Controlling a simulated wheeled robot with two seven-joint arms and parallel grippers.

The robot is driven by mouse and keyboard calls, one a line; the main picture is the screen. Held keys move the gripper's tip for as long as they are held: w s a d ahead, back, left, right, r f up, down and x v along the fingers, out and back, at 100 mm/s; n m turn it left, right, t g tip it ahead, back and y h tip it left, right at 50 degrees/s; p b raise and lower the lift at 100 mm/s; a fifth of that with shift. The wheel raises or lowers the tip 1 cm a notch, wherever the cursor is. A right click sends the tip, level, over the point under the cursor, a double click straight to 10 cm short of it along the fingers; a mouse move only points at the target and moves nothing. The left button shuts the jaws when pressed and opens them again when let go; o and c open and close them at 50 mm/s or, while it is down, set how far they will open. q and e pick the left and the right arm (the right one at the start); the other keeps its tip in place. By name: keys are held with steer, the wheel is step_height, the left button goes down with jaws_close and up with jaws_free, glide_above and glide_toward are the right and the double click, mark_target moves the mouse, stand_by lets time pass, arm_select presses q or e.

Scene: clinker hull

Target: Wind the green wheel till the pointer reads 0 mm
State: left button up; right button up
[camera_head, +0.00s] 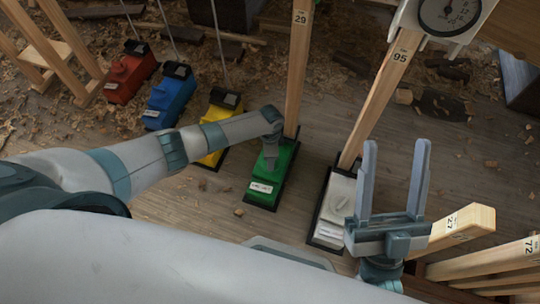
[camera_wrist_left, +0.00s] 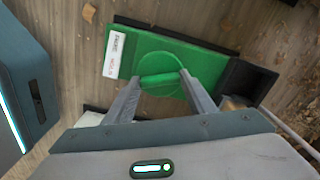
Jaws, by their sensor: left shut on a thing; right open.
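The green jack (camera_head: 266,185) stands on the floor in the middle of the head view, with a post marked 29 rising behind it. In the left wrist view the green wheel (camera_wrist_left: 148,65) is a round disc with a raised grip bar (camera_wrist_left: 158,79). My left gripper (camera_wrist_left: 158,76) has its two fingers at the ends of this bar, shut on it. My right gripper (camera_head: 396,146) is open and empty.
Red (camera_head: 130,74), blue (camera_head: 170,98) and yellow (camera_head: 218,130) jacks stand left of the green one. A white jack (camera_head: 335,207) with a post marked 95 (camera_head: 385,90) stands to its right. Beams marked 27 (camera_head: 462,222) and 72 (camera_head: 515,250) lie at lower right.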

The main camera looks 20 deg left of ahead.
stand_by(0.4)
arm_select(q)
steer(key=o, duration=1)
steer(key=shift+o, duration=0.2)
steer(key=shift+r, duration=0.1)
steer(key=shift+r+p, duration=0.35)
steer(key=shift+r, duration=0.25)
step_height(320, 180, up, 5)
steer(key=shift+f+p, duration=0.15)
steer(key=shift+p, duration=0.85)
step_height(320, 180, up, 11)
steer(key=p, duration=0.3)
arm_select(e)
steer(key=w+f+g+h, duration=0.3)
steer(key=f+g, duration=0.8)
steer(key=f, duration=0.7)
steer(key=shift+a+g, duration=0.3)
steer(key=shift+g, duration=0.1)
